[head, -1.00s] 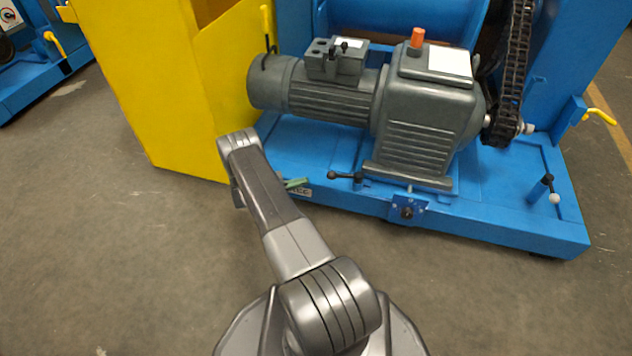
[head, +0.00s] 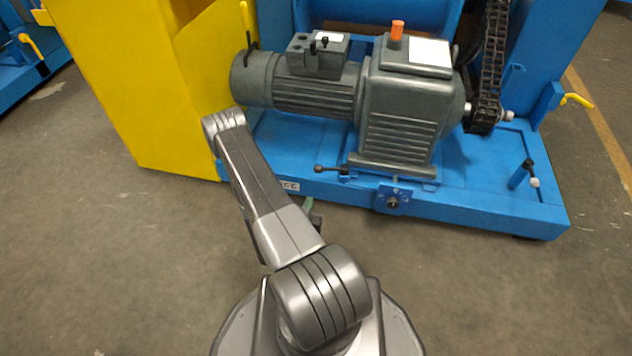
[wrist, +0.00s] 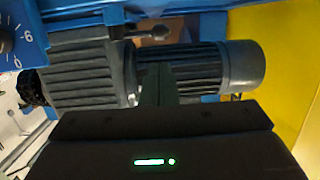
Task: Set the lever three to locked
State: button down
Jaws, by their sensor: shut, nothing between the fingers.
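The label ending in "EE" (head: 288,186) is on the front edge of the blue base, partly covered by my arm. I cannot see a lever right at it. A black ball-ended lever (head: 330,170) lies roughly level beside the motor foot; it also shows at the top of the wrist view (wrist: 152,33). I cannot tell whether it is lever three. My gripper, mostly hidden behind my forearm, shows greenish fingertips (head: 309,204) in front of the base. In the wrist view its fingers (wrist: 158,84) are together and empty, appearing over the motor, with no visible contact.
The grey motor and gearbox (head: 400,115) stand on the blue base (head: 470,200). A blue dial block (head: 392,199) is on its front edge. Another lever with a pale tip (head: 526,174) is at right. A yellow guard (head: 150,90) rises at left. The floor in front is clear.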

aim_at(318, 172)
jog(key=b+x, duration=0.4)
jog(key=x, duration=0.9)
jog(key=shift+w+d+f+b, duration=0.1)
jog(key=shift+w+b, duration=0.25)
jog(key=shift+b, duration=0.05)
jog(key=shift+w, duration=0.1)
jog(key=shift+w+a, duration=0.3)
jog(key=shift+w, duration=0.45)
jog(key=shift+w+a, duration=0.25)
jog(key=shift+w, duration=0.5)
